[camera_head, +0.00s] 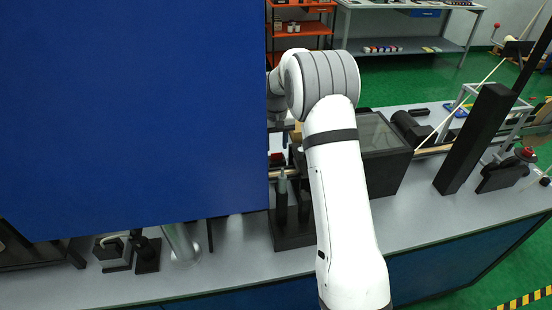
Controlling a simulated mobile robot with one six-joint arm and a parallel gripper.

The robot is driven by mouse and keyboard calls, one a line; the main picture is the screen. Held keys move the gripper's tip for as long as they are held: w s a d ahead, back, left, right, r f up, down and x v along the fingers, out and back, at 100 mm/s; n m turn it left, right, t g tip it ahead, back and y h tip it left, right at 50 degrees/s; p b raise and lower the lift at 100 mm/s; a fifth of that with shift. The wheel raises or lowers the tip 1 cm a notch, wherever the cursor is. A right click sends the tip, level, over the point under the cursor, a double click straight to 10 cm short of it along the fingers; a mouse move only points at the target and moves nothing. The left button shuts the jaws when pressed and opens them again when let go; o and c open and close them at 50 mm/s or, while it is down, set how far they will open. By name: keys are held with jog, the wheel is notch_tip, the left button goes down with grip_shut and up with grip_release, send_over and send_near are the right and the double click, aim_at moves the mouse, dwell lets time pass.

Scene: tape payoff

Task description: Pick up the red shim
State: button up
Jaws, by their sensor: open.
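I cannot make out the red shim for certain. A small red patch (276,157) shows beside the right edge of a large blue panel, close to my arm; I cannot tell what it is. My white arm rises from the bottom, and its wrist end passes down behind its bent joint and the blue panel's edge. My gripper itself is hidden there, so its relation to the red patch does not show.
The blue panel (130,110) covers much of the left side. A black box with a glassy top (385,150) stands right of my arm on the grey bench (230,255). A slanted black post (475,140) stands further right. The bench's front left stretch has black fixtures and a metal cylinder (181,243).

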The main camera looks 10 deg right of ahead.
jog(key=f, duration=0.1)
jog(key=f+p, duration=0.1)
jog(key=f, duration=0.2)
jog(key=shift+w+d+f, duration=0.1)
jog(key=shift+w+d, duration=0.05)
jog(key=shift+w, duration=0.1)
jog(key=shift+c, duration=0.2)
jog(key=c, duration=0.6)
